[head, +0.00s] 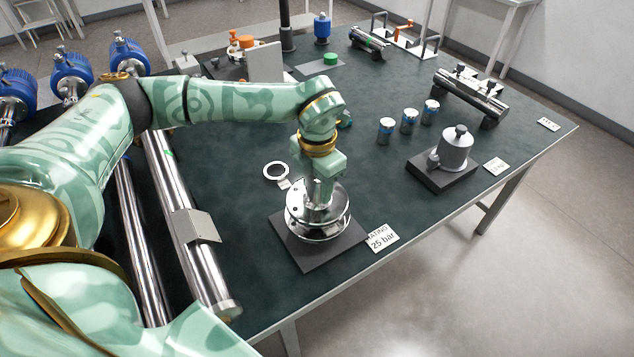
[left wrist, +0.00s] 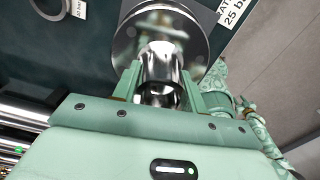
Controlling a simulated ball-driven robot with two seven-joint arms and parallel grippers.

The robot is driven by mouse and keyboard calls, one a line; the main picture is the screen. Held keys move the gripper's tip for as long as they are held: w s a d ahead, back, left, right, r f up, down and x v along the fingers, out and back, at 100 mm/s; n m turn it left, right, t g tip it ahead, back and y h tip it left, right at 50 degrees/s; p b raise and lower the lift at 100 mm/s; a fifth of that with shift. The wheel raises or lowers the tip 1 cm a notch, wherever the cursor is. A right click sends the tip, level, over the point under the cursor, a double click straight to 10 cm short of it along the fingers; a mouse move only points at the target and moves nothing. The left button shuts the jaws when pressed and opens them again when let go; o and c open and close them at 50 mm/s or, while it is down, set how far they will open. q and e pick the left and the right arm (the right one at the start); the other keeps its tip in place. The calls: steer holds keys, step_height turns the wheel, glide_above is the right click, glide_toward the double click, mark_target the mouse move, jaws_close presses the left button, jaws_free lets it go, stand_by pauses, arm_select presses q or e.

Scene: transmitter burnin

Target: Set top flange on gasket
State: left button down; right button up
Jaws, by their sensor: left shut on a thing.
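My left gripper (head: 318,190) points down and is shut on the shiny neck of the top flange (head: 294,205). The left wrist view shows the two fingers (left wrist: 160,88) on either side of that neck, with the round flange disc (left wrist: 127,42) beyond it. Below the held flange in the head view is another shiny disc, the lower flange (head: 318,235), on a dark square pad (head: 298,253). The two look stacked closely; I cannot tell whether they touch. No gasket shows between them. A pale flat ring (head: 267,174) with a small tag lies on the table behind the pad.
A "25 bar" card (head: 382,239) lies right of the pad. Long steel cylinders (head: 175,190) run along the left.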

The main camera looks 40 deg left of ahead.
arm_select(q)
steer(key=shift+f+b, duration=0.45)
steer(key=shift+f, duration=0.6)
steer(key=c, duration=0.7)
jaws_free()
step_height(320, 180, up, 16)
steer(key=p, duration=0.4)
steer(key=shift+r, duration=0.15)
